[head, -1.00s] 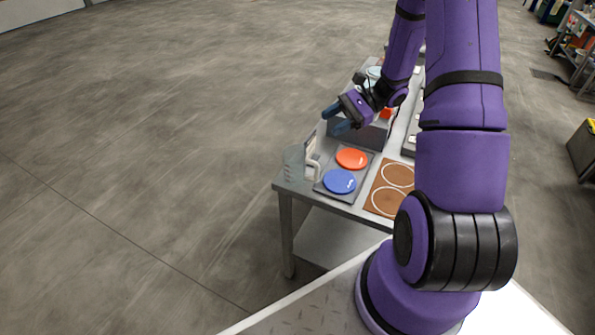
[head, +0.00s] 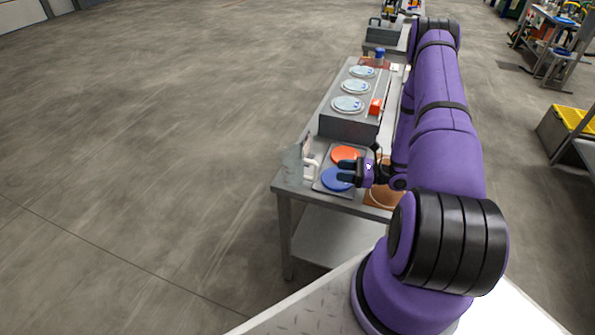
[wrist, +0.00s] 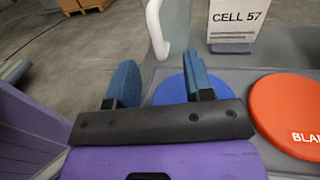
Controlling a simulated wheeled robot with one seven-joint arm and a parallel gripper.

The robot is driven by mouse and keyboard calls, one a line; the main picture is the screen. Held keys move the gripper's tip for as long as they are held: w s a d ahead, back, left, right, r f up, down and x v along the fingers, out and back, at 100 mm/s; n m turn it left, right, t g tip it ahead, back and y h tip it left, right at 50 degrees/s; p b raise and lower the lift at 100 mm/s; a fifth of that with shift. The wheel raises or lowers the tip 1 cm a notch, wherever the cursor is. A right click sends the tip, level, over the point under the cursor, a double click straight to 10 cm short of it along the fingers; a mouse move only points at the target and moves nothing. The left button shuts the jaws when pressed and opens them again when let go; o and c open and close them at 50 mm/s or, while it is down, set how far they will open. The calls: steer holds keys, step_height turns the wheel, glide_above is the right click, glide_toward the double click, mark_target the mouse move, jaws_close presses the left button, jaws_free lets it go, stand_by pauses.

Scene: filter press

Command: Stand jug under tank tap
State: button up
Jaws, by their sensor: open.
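The clear jug (head: 292,164) stands upright at the near left corner of the bench, with its white handle (head: 311,168) on its right side. In the wrist view the handle (wrist: 157,28) shows at top centre, ahead of my fingers, with part of the clear jug wall (wrist: 175,27) beside it. My gripper (head: 345,170) is open and empty, over the blue and orange discs, to the right of the jug and apart from it. In the wrist view its blue fingertips (wrist: 160,85) are spread. I cannot pick out the tank or its tap.
A blue disc (head: 335,180) and an orange disc (head: 345,154) lie on a grey tray. Open floor lies left.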

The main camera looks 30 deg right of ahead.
mark_target(316, 167)
steer(key=x, duration=0.9)
steer(key=shift+s+a, duration=0.15)
steer(key=shift+a, duration=0.05)
steer(key=shift+c, duration=0.2)
jaws_close()
